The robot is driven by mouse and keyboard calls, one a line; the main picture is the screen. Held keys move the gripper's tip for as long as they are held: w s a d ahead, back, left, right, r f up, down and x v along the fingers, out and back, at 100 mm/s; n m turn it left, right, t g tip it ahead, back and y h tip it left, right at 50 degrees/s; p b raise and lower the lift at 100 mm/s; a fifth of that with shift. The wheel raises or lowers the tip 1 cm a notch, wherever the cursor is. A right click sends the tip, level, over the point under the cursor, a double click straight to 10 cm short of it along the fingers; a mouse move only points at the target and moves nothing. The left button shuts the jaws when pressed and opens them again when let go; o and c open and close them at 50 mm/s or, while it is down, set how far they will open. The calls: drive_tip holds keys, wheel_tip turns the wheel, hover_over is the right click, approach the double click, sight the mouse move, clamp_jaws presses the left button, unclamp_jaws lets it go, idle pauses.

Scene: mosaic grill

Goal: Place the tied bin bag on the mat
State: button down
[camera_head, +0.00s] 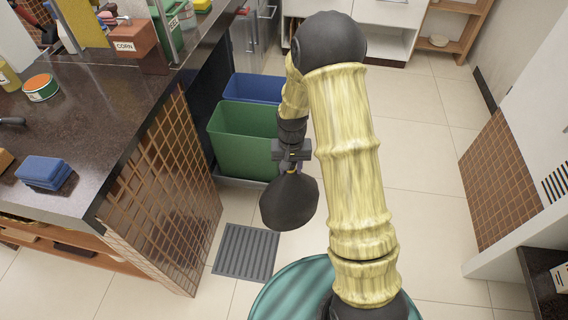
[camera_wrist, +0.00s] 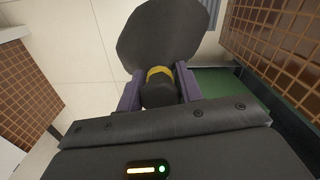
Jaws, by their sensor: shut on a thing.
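The tied bin bag (camera_head: 290,203) is dark grey and hangs from my gripper (camera_head: 291,160) in the head view. My gripper is shut on its neck, where a yellow tie shows. In the wrist view the bag (camera_wrist: 160,38) spreads out beyond the fingers of my gripper (camera_wrist: 158,88), with the yellow tie between them. The mat (camera_head: 246,252) is a grey ribbed rectangle on the floor, below and to the left of the bag in the head view. The bag is off the floor and apart from the mat. A grey ribbed strip, likely the mat (camera_wrist: 211,10), shows at the top of the wrist view.
A green bin (camera_head: 243,140) and a blue bin (camera_head: 253,88) stand behind the bag, beside the counter. The counter's tiled end panel (camera_head: 165,190) rises just left of the mat. Pale tiled floor (camera_head: 415,115) is open to the right.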

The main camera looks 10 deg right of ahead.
sight(299, 177)
drive_tip(key=shift+n, duration=0.9)
drive_tip(key=d+f+b, duration=0.1)
drive_tip(key=f+b, duration=0.1)
drive_tip(key=d+f+b, duration=0.1)
drive_tip(key=f+b, duration=0.1)
drive_tip(key=f, duration=0.1)
drive_tip(key=d+f+b, duration=0.1)
drive_tip(key=f+b, duration=0.1)
drive_tip(key=shift+w+f, duration=0.2)
drive_tip(key=shift+w, duration=0.15)
drive_tip(key=shift+s, duration=0.1)
